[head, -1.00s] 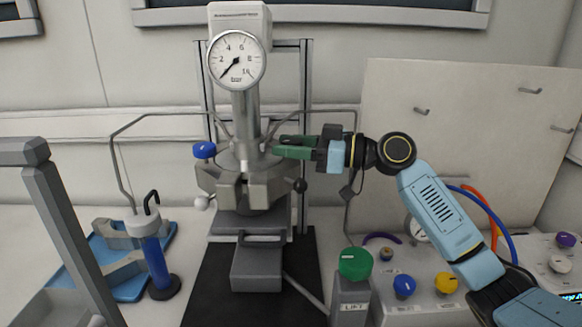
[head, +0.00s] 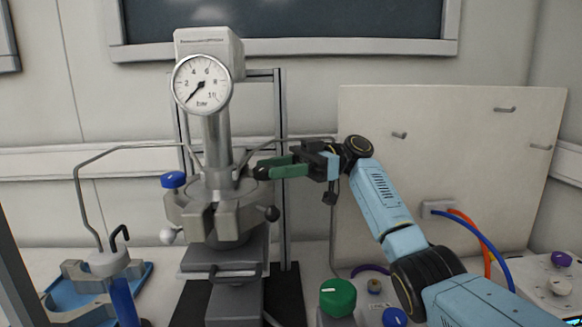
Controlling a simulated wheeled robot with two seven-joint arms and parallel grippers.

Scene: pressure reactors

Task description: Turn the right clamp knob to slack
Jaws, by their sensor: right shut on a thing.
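The reactor vessel (head: 216,185) stands on its grey stand in the middle left of the head view, with a heavy grey clamp ring (head: 209,222) around it. A blue knob (head: 173,180) sits at the clamp's left side. My right gripper (head: 270,170), with green fingers, reaches in from the right at the vessel's right shoulder. It is shut on the right clamp knob, which is mostly hidden by the fingers; only a dark part shows at the tips. A black ball (head: 271,213) and a white ball (head: 168,236) stick out lower on the clamp. My left gripper is not in view.
A round pressure gauge (head: 202,84) is on top of the reactor. Thin bent pipes run to both sides. A white panel (head: 450,180) stands behind my right arm. A green knob (head: 338,297) is at the front, and a blue tray (head: 70,304) at lower left.

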